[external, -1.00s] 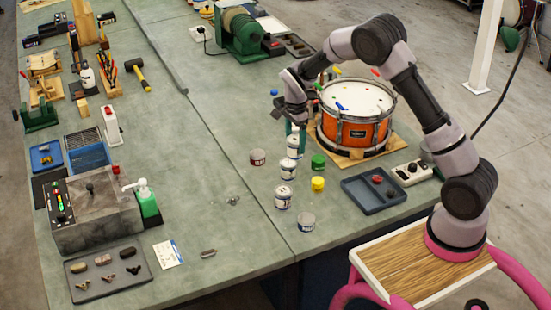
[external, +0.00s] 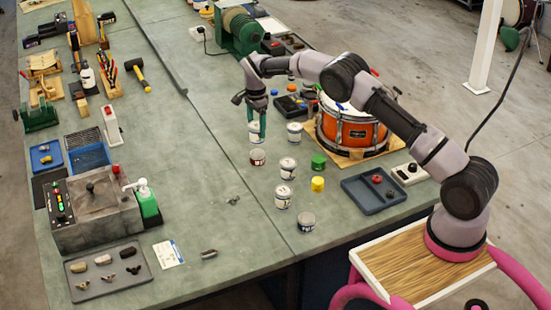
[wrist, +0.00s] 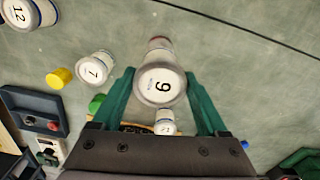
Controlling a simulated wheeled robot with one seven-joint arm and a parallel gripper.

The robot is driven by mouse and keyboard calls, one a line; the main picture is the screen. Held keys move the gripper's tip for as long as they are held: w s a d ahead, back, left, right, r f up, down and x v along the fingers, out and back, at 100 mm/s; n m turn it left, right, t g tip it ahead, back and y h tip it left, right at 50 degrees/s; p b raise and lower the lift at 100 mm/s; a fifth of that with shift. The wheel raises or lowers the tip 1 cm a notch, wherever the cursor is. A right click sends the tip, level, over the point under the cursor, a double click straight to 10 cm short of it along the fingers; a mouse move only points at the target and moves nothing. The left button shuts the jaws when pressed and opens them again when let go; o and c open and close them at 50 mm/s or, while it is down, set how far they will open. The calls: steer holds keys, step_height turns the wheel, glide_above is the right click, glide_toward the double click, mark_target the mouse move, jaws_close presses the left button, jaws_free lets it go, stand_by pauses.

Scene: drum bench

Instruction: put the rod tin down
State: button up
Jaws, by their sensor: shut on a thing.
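My gripper (external: 257,122) is shut on a white tin (external: 256,133), the rod tin, over the middle part of the bench. In the wrist view the rod tin (wrist: 158,88) sits between the green fingers (wrist: 160,77), its pale lid marked with a 9 or a 6. The tin looks upright. I cannot tell whether its base touches the bench (external: 225,262).
Other white tins (external: 294,132) (external: 287,169) (external: 283,196), a green pot (external: 318,162) and a yellow pot (external: 317,184) stand to the right. The bench left of the held tin is clear.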

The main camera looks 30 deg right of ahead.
mark_target(257, 138)
steer(key=shift+f, duration=2.45)
steer(key=shift+f, duration=0.1)
steer(key=o, duration=1.5)
steer(key=shift+c, duration=0.2)
